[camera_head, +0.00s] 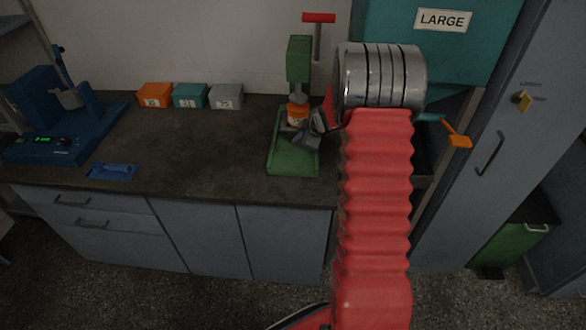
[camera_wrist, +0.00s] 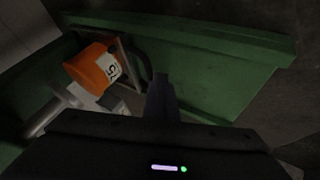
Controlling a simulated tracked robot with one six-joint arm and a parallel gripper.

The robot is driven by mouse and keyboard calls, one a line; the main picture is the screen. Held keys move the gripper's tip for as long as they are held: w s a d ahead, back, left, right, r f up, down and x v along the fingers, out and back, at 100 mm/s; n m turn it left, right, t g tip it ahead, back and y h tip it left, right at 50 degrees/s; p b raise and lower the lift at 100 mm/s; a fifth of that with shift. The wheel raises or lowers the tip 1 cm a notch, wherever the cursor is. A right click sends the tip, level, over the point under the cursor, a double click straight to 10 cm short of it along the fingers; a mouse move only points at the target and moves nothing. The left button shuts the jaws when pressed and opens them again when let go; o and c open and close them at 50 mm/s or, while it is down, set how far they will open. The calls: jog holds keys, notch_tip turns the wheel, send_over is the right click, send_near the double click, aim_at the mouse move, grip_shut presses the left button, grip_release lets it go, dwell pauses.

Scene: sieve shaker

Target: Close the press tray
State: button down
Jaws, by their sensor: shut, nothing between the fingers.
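The green press (camera_head: 299,60) stands on the bench with a red handle (camera_head: 318,18) at its top. An orange cup with a white number label (camera_head: 297,113) sits in the press, below its head. In the wrist view the orange cup (camera_wrist: 88,66) stands beside a thin grey frame, which may be part of the tray, and the green base (camera_wrist: 210,60) spreads behind. My gripper (camera_head: 306,137) is shut and empty, low over the green base at the cup's near right side. In the wrist view its dark fingers (camera_wrist: 160,92) point at the base. I cannot tell whether they touch the tray.
Orange (camera_head: 155,95), teal (camera_head: 190,95) and grey (camera_head: 226,97) boxes stand along the wall. A blue device (camera_head: 50,120) and a blue tool (camera_head: 112,171) are at left.

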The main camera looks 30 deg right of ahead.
jog(key=shift+d+r, duration=0.4)
jog(key=shift+r, duration=0.2)
jog(key=v, duration=1.2)
jog(key=shift+s+a, duration=0.3)
jog(key=shift+s, duration=0.25)
jog(key=shift+r, duration=0.1)
notch_tip(320, 180, up, 11)
jog(key=w+a+m+t+h, duration=0.2)
jog(key=a+t+h, duration=0.1)
jog(key=s+a+r+m+h, duration=0.3)
jog(key=s+r+m, duration=0.15)
jog(key=r, duration=0.35)
jog(key=s+a+f+m+g+y, duration=0.1)
jog(key=s+a+f+g+y, duration=0.1)
jog(key=s+a, duration=0.9)
jog(key=s+a+f+m+g+y, duration=0.2)
jog(key=s+a+f, duration=0.3)
jog(key=s+a, duration=0.6)
jog(key=s+g+y, duration=0.1)
jog(key=s, duration=0.2)
jog(key=shift+s, duration=0.4)
